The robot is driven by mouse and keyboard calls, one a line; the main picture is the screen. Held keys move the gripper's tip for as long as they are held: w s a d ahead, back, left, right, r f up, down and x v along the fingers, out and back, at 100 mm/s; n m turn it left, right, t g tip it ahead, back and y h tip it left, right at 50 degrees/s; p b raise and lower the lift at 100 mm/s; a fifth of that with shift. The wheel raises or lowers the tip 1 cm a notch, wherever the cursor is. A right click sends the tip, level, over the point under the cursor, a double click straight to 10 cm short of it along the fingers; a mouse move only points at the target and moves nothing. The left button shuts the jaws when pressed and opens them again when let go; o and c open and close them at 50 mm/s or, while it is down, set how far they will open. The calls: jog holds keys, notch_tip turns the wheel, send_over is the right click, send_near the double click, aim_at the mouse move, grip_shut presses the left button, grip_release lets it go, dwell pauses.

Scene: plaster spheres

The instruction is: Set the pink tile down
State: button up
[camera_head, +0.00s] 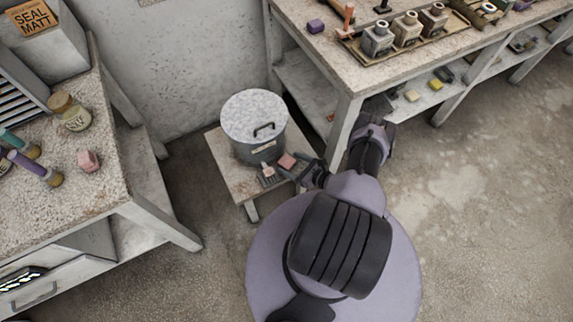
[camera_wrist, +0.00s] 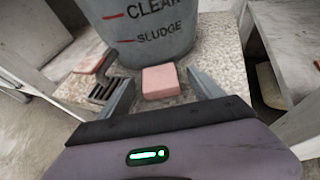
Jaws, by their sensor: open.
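The pink tile (camera_head: 287,160) is a small block on the low stool (camera_head: 228,172), beside the grey bucket (camera_head: 252,140). In the wrist view the pink tile (camera_wrist: 160,82) appears to rest on the speckled stool top in front of the bucket (camera_wrist: 150,25). My gripper (camera_head: 292,171) is open around it. In the wrist view the two fingers of my gripper (camera_wrist: 162,90) stand on either side of the tile, with a gap at each side. The tile's underside is hidden.
A workbench (camera_head: 325,60) with jars stands at the right. Floor between is clear.

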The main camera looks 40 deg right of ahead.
jog(key=shift+x, duration=0.75)
jog(key=shift+r, duration=0.1)
jog(key=c, duration=1.6)
jog(key=shift+s+r, duration=0.1)
